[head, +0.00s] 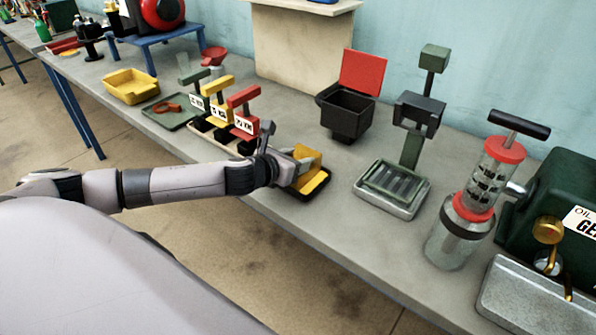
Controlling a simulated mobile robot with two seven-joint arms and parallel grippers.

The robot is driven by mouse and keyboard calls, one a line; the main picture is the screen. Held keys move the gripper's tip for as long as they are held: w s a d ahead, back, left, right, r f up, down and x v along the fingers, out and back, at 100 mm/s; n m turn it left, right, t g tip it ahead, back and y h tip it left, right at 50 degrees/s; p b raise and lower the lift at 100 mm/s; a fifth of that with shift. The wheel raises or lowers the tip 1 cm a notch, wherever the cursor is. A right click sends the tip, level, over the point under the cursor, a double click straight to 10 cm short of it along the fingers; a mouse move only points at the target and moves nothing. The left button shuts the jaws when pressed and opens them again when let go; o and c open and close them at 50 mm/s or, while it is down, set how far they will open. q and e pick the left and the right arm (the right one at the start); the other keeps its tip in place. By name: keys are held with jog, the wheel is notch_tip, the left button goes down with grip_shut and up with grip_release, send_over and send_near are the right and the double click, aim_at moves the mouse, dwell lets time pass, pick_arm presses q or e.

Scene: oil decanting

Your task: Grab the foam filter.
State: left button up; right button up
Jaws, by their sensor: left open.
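A yellow block, which looks like the foam filter (311,157), sits in a shallow black tray (316,191) near the front edge of the workbench. My left gripper (298,166) comes in from the left and is at the block's left side. Its jaws are open, and the gripper hides part of the block and tray. I cannot tell whether the fingers touch the block. My right gripper is out of view.
Red, yellow and green handled units (243,98) stand left of the gripper. Behind are a black bin (347,112) with a raised red lid and a green stand (411,150). A clear pump cylinder (489,180) stands right. Bare bench (330,235) lies in front.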

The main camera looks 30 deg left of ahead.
pick_arm(q)
jog(key=shift+w, duration=0.2)
grip_shut()
jog(key=shift+r, duration=0.1)
